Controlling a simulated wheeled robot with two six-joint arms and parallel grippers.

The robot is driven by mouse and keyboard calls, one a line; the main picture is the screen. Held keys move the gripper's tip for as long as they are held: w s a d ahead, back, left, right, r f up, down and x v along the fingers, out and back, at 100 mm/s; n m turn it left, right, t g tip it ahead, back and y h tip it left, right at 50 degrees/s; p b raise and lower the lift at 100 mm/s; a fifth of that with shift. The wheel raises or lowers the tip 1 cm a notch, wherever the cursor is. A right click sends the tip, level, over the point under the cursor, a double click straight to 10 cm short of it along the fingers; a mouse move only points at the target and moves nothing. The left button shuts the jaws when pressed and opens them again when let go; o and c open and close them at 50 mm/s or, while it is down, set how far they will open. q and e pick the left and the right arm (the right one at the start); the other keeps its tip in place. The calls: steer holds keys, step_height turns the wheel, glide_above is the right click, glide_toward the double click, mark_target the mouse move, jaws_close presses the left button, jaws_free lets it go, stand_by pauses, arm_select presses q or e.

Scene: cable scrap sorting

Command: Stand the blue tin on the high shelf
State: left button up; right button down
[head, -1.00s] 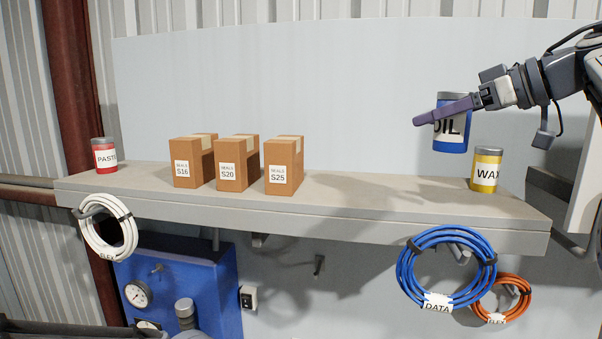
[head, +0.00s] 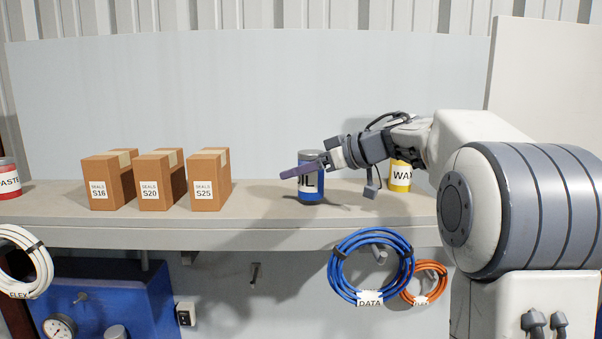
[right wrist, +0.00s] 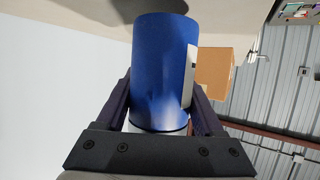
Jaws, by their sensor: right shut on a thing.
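The blue tin (head: 311,188), with a grey lid and a partly covered white label, is upright over the high shelf (head: 260,205), between the S25 box and the yellow WAX tin. My right gripper (head: 300,171) is shut on it, coming in from the right with its purple fingers across the upper part. The right wrist view shows the blue tin (right wrist: 160,70) between both fingers, its base very close to the shelf surface. I cannot tell for sure whether it touches. My left gripper is not in view.
Cartons S16 (head: 107,185), S20 (head: 155,185) and S25 (head: 207,185) stand left of the tin. The yellow WAX tin (head: 400,178) stands to the right, partly behind my arm. A red PASTE tin (head: 8,180) is at far left. Blue (head: 345,285) and orange (head: 440,270) cable coils hang below.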

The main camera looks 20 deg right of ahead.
steer(key=shift+f, duration=0.6)
steer(key=shift+f, duration=0.2)
jaws_free()
steer(key=shift+r, duration=0.15)
steer(key=shift+s+d+r, duration=0.1)
steer(key=shift+s+d, duration=0.15)
steer(key=shift+d, duration=0.05)
steer(key=b+v, duration=0.4)
steer(key=v, duration=0.6)
steer(key=shift+s+d, duration=0.2)
steer(key=shift+s, duration=0.05)
steer(key=shift+s+d+r, duration=0.15)
steer(key=shift+s+r, duration=0.1)
